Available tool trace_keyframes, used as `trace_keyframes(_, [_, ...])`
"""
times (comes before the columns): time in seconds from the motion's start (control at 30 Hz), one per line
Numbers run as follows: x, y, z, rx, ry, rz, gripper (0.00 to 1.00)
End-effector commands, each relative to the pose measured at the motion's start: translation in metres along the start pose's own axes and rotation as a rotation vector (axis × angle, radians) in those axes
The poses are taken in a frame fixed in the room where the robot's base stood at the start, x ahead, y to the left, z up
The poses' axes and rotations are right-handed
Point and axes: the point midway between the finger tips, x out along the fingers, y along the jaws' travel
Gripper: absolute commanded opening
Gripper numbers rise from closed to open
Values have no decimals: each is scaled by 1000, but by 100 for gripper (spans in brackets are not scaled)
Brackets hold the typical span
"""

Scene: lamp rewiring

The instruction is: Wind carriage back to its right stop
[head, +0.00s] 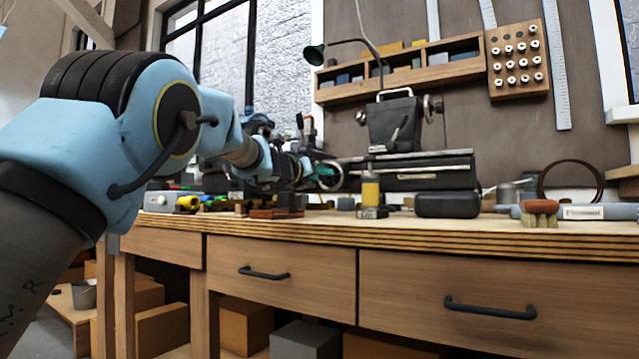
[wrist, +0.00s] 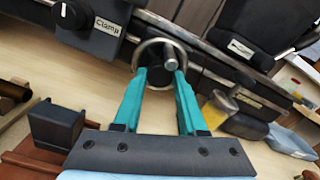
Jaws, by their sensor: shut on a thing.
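A dark machine with a long bed (head: 430,172) stands at the back of the bench. A metal handwheel (wrist: 143,50) with a round grip pin (wrist: 171,65) sits on its front; the ring also shows in the head view (head: 340,178). My gripper (wrist: 166,74), with teal fingers, is shut on the handwheel at its lower edge, near the pin. The exact contact is hard to see. A dark block labelled "Clamp" (wrist: 88,38) is left of the wheel, and another dark "Clamp" block (wrist: 262,28) is right. I cannot tell which part is the carriage, or where its stop is.
A yellow-bodied bottle (head: 371,190) stands right of the wheel, close to my fingers. A dark block (wrist: 57,122) lies left of my gripper. Small clutter crowds the left bench.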

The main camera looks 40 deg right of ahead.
Motion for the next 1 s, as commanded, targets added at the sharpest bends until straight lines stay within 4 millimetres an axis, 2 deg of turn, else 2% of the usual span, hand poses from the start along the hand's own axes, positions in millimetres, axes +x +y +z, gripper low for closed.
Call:
trace_keyframes(0.3, [0,0,-2,77,3,0,0])
trace_keyframes(0.73, [1,0,-2,82,3,0,0])
trace_keyframes(0.77, [1,0,-2,82,3,0,44])
trace_keyframes(1.0, [0,0,-1,82,1,0,71])
